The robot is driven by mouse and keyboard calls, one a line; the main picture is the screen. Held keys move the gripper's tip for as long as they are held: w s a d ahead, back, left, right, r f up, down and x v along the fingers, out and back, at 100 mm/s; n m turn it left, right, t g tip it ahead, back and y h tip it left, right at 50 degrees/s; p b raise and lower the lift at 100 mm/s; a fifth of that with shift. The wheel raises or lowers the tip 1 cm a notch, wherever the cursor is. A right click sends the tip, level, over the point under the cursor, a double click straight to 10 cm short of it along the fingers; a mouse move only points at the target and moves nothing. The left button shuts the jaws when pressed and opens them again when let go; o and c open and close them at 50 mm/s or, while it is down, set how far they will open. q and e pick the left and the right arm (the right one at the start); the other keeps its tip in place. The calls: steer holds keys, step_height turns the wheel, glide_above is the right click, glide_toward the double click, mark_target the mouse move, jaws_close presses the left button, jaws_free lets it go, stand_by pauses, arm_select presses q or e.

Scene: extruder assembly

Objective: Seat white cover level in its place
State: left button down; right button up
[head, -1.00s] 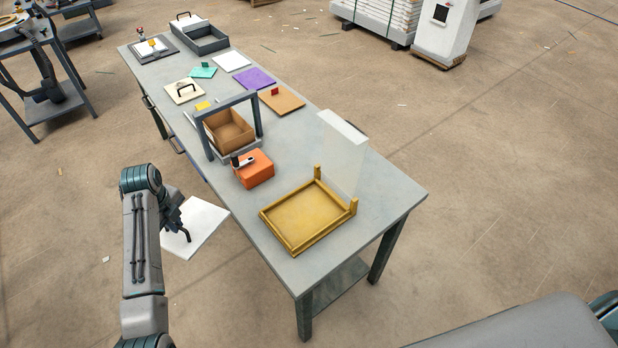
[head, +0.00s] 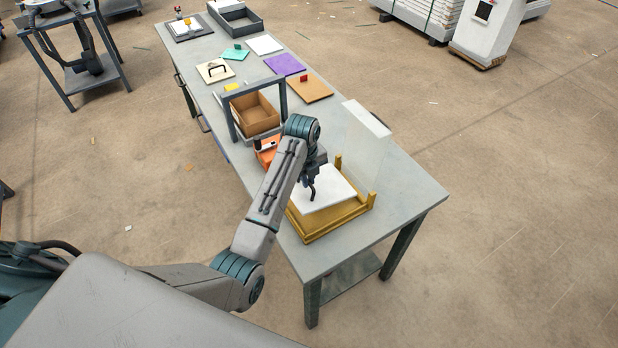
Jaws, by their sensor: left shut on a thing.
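The white cover (head: 336,187) is a flat square plate over the yellow open-topped frame (head: 337,226) near the close end of the table. My left gripper (head: 311,191) is shut on the black handle on top of the cover, from above. The cover sits back and left of the frame's front edge, and part of the frame's floor shows in front of it. It looks raised and slightly tilted; I cannot tell whether it touches the frame. The arm hides its left part. My right gripper is out of view.
A translucent upright panel (head: 366,148) stands just behind the frame's right side.

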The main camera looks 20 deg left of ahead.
mark_target(307, 193)
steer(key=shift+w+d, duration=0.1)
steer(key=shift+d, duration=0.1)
